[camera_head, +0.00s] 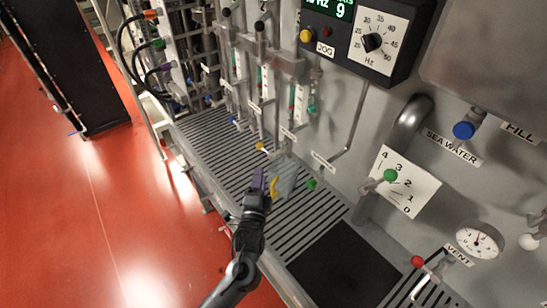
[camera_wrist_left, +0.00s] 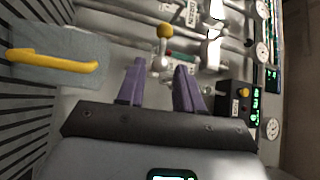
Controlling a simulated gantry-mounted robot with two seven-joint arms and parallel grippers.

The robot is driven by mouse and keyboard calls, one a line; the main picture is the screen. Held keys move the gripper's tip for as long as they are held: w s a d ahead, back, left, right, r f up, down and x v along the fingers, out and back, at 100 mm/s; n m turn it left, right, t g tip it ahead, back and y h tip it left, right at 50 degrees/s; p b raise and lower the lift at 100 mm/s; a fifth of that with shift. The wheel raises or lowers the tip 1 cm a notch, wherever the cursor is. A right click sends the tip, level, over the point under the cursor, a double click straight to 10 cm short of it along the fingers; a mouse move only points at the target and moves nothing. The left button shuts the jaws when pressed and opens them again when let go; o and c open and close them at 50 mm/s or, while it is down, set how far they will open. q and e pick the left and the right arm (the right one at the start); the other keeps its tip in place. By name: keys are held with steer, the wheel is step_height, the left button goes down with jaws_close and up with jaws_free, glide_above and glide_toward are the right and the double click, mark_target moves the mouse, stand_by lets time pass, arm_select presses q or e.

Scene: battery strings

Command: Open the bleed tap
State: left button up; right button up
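My left gripper (camera_head: 262,177) reaches in from the lower left over the slatted grating, its purple fingers pointing to the pipework. In the left wrist view the fingers (camera_wrist_left: 159,70) are apart with nothing held between them. A small yellow-knobbed tap (camera_head: 262,146) on the lower pipework lies beyond the fingertips; its knob (camera_wrist_left: 165,31) appears ahead of the gap in the wrist view. A green-knobbed tap (camera_head: 312,184) is to the right of the gripper. I cannot read which label names the bleed tap. My right gripper is not in view.
A grey-blue container (camera_head: 289,172) with a yellow handle (camera_head: 274,188) is close right of my left gripper. Vertical pipes and tubes stand behind.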

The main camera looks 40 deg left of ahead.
mark_target(265, 149)
arm_select(q)
steer(key=x, duration=1.1)
steer(key=shift+w+d+r, duration=0.1)
steer(key=shift+w+r, duration=0.05)
steer(key=shift+r, duration=0.2)
jaws_close()
